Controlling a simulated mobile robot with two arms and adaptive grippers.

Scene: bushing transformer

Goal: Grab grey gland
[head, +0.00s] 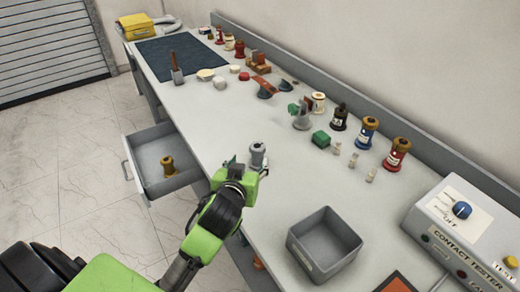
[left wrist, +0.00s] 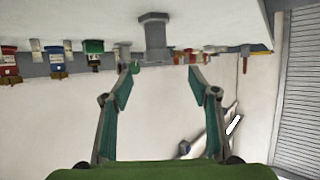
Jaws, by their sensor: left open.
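The grey gland (head: 258,155) stands upright on the workbench near its front edge. In the left wrist view, which is upside down, the grey gland (left wrist: 154,36) shows beyond the fingertips, roughly centred between them. My left gripper (head: 247,168) is just on the near side of the gland at the table edge. Its two teal-padded fingers (left wrist: 163,84) are spread open with nothing between them. The gland's base is partly hidden by the gripper in the head view. My right gripper is not in view.
A grey bin (head: 324,244) stands right of the gripper, and a contact tester (head: 465,235) farther right. An open drawer (head: 150,160) holding a brown bushing (head: 168,166) juts out at left. The bench around the gland is clear.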

